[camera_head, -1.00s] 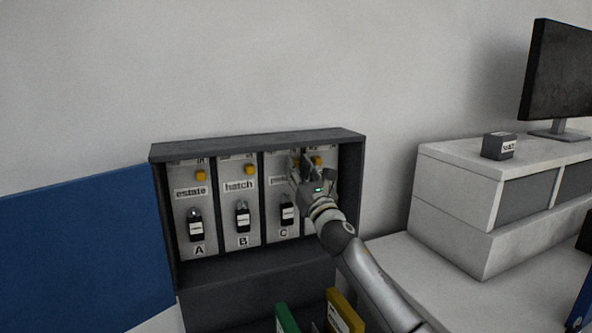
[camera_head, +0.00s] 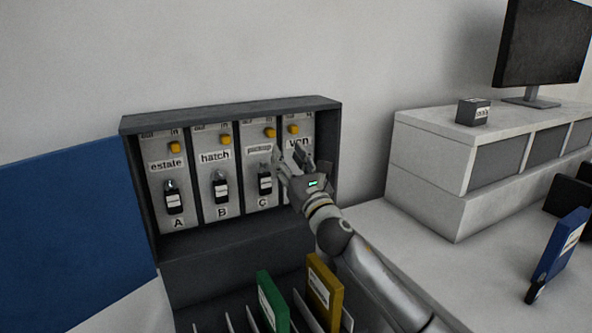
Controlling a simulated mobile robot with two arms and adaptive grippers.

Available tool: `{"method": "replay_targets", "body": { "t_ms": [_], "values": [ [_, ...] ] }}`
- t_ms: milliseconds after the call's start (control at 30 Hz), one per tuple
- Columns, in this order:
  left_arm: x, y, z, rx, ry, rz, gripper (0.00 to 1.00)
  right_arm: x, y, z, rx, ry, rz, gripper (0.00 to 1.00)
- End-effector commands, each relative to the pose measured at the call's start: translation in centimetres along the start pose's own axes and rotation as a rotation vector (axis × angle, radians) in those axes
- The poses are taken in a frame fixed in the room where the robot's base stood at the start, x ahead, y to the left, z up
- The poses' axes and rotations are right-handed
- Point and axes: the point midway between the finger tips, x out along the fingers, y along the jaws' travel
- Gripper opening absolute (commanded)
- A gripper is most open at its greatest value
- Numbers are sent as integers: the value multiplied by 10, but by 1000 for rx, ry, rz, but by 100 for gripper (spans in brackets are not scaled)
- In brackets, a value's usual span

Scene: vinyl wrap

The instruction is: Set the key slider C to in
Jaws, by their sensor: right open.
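The key cabinet (camera_head: 230,105) stands against the wall with slots side by side, marked A, B, C and one labelled "van". Key slider C is the yellow knob (camera_head: 270,132) at the top of slot C, on the right side under the "in" mark. A key with a black tag (camera_head: 265,184) hangs below it in slot C. My right gripper (camera_head: 289,160) is open and empty, below and right of knob C and apart from it. It covers the lower part of the "van" slot. My left gripper is not in view.
Yellow knobs of slots A (camera_head: 174,147) and B (camera_head: 225,140) sit to the left, and the "van" knob (camera_head: 294,129) to the right. Green (camera_head: 271,300) and yellow (camera_head: 325,290) binders stand in front. A white cabinet (camera_head: 440,175) with a monitor (camera_head: 541,45) is at right.

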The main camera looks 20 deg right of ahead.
Motion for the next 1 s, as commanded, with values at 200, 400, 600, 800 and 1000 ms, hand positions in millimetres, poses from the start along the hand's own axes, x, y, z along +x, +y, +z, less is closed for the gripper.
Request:
{"method": "replay_targets", "body": {
  "t_ms": [200,400,600,800,1000],
  "values": [
    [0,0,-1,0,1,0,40,-31,0,0,-1,1,0,41],
    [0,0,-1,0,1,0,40,-41,0,0,1,0,1,41],
    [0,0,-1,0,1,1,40,-41,0,0,1,0,0,41],
    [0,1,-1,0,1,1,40,-41,0,0,1,0,0,41],
    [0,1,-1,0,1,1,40,-50,1,-12,79,28,-21,41]
  ]
}}
